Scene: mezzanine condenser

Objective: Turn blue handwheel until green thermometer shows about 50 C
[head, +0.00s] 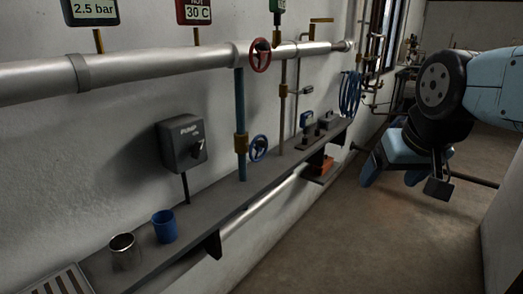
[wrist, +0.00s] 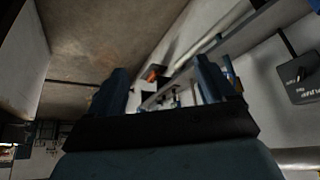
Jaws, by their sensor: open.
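The blue handwheel (head: 258,148) sits on a brass valve low on a blue vertical pipe (head: 240,110), just above the shelf. A green display (head: 279,6) above the main pipe is cut off by the top edge, and its reading cannot be made out. My gripper (head: 405,180) is open and empty at the right, over the floor and well apart from the handwheel. In the wrist view its two blue fingers (wrist: 160,90) stand apart. I cannot make out the handwheel clearly in the wrist view.
A red handwheel (head: 260,55) is on the main pipe. A red 30 C display (head: 194,11) and a 2.5 bar display (head: 92,9) hang at upper left. A pump box (head: 182,143) is on the wall. The shelf (head: 205,203) holds a blue cup (head: 164,226) and metal cup (head: 124,251). The floor (head: 350,225) is clear.

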